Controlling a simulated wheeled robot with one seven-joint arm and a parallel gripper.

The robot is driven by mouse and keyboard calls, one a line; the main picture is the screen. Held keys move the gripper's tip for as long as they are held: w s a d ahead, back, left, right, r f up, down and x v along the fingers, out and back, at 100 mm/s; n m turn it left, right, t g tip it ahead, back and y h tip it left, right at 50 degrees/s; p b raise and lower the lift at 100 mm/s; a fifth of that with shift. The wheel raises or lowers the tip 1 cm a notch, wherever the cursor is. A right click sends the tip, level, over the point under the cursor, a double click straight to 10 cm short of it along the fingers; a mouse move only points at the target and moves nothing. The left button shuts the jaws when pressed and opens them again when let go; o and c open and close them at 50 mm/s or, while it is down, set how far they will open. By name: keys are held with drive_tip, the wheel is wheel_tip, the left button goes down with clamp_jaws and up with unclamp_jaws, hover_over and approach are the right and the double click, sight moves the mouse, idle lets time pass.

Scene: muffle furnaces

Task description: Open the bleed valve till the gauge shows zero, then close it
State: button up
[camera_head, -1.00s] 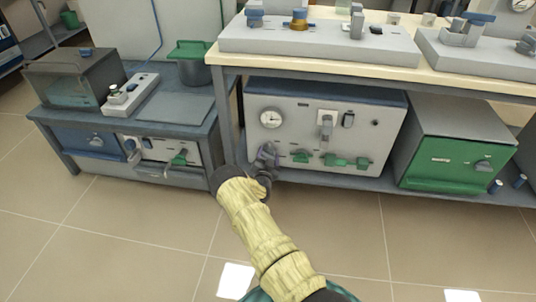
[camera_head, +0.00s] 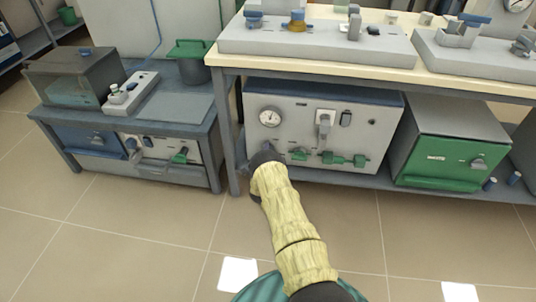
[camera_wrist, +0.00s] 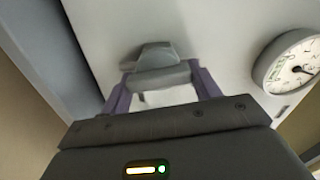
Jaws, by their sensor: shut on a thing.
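A grey valve handle (camera_wrist: 158,78) sits on the light panel between the purple fingers of my gripper (camera_wrist: 165,90) in the wrist view. The gripper is shut on this handle. I take it for the bleed valve, as it is close to the gauge. The round white pressure gauge (camera_head: 270,117) is on the left of the grey furnace panel; it also shows at the right of the wrist view (camera_wrist: 290,62). Its dark needle is too small to read surely.
Green valves (camera_head: 328,157) line the panel's lower edge, right of my gripper. A grey switch (camera_head: 324,122) is above them. The shelf's left leg (camera_head: 229,160) is close to my wrist. A green-fronted furnace (camera_head: 450,160) stands to the right. The floor in front is clear.

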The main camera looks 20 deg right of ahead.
drive_tip(key=shift+a+f+m, duration=0.1)
drive_tip(key=shift+m, duration=0.8)
drive_tip(key=o, duration=1)
drive_tip(key=p+v, duration=0.6)
drive_tip(key=v, duration=1.1)
drive_tip(key=shift+s+a+p, duration=0.15)
drive_tip(key=shift+p, duration=0.15)
